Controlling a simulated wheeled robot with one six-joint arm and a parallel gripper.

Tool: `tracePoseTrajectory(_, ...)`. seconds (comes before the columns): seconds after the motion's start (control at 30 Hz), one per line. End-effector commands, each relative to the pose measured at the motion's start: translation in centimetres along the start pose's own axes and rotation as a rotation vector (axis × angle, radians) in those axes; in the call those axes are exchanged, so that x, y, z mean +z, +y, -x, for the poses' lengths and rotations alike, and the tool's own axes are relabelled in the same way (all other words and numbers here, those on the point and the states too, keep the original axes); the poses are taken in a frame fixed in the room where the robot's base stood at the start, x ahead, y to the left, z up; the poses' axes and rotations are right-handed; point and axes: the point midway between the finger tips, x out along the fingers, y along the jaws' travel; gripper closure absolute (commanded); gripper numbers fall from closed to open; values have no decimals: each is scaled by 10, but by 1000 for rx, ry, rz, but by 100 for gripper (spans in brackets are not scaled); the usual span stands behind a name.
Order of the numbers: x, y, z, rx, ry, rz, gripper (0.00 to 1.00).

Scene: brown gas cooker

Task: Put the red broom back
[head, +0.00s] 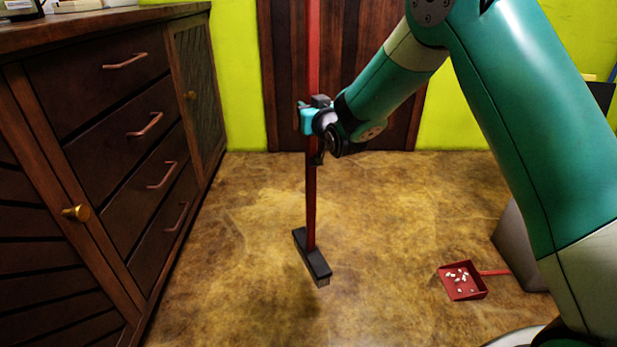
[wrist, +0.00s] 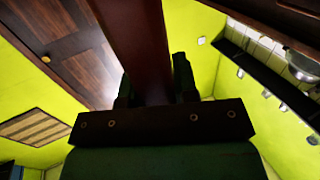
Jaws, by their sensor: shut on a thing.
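The red broom (head: 311,205) stands nearly upright in the middle of the head view, its long red handle running up out of the picture. Its dark head (head: 312,259) is at the bottom, over the floor; I cannot tell whether it touches the floor. My gripper (head: 315,118) is shut on the handle, about midway up the visible part. In the wrist view the handle (wrist: 138,45) passes between the fingers of my gripper (wrist: 157,85). The upper end of the broom is hidden beyond the frame.
A dark wooden cabinet (head: 120,130) with drawers stands along the left. A red dustpan (head: 462,281) with small pale bits in it lies on the floor at right, beside a grey box (head: 517,245). A dark wooden door (head: 283,75) is behind. The floor around the broom is clear.

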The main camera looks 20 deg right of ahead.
Motion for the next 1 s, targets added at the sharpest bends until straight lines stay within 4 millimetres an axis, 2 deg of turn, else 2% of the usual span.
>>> tracePoseTrajectory(0.03, 18, 0, -1, 0, 1, 0, 100)
tracePoseTrajectory(0.1, 37, 0, -1, 0, 3, 0, 100)
tracePoseTrajectory(0.3, 76, 0, -2, 0, 6, 1, 100)
tracePoseTrajectory(0.57, 92, 0, -3, 0, 8, 1, 100)
tracePoseTrajectory(0.8, 127, 0, -3, -1, 5, 1, 100)
tracePoseTrajectory(1.0, 130, 0, -3, -1, 8, 0, 100)
